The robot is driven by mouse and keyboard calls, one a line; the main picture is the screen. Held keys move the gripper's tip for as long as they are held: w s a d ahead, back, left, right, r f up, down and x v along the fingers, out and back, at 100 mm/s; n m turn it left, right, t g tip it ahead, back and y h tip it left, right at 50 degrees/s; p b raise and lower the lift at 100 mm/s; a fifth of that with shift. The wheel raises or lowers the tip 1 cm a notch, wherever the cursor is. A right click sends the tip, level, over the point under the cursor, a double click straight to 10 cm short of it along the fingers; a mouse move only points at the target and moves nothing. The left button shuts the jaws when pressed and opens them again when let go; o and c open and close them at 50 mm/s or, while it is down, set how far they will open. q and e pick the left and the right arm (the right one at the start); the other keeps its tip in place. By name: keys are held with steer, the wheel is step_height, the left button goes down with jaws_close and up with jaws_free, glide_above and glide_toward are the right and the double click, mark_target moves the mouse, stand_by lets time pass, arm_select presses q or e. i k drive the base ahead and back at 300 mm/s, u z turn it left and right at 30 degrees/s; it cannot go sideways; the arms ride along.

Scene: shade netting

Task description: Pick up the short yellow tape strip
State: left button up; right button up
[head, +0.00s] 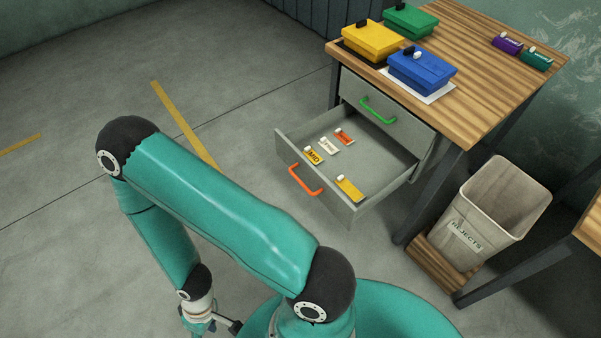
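Two yellow tape strips lie flat on the grey floor. The shorter-looking yellow strip (20,144) is at the left edge of the head view, which may cut it off. The longer yellow strip (181,121) runs diagonally behind my raised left arm, which may hide its lower end. My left gripper (212,325) is low at the bottom edge, partly visible, far from the shorter strip; its fingers cannot be made out. My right gripper is not in view.
An open drawer (342,207) with an orange handle holds several small tags, two of them yellow. The wooden table (480,75) carries yellow, green and blue boxes and two small tags. A bin (495,215) labelled REJECTS stands at right. The floor at left is clear.

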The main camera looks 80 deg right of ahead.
mark_target(344, 184)
steer(key=u, duration=0.25)
steer(key=i, duration=0.85)
steer(key=z, duration=3.2)
steer(key=i, duration=1)
steer(key=u, duration=0.25)
steer(key=k, duration=0.8)
steer(key=z, duration=0.2)
steer(key=i, duration=0.7)
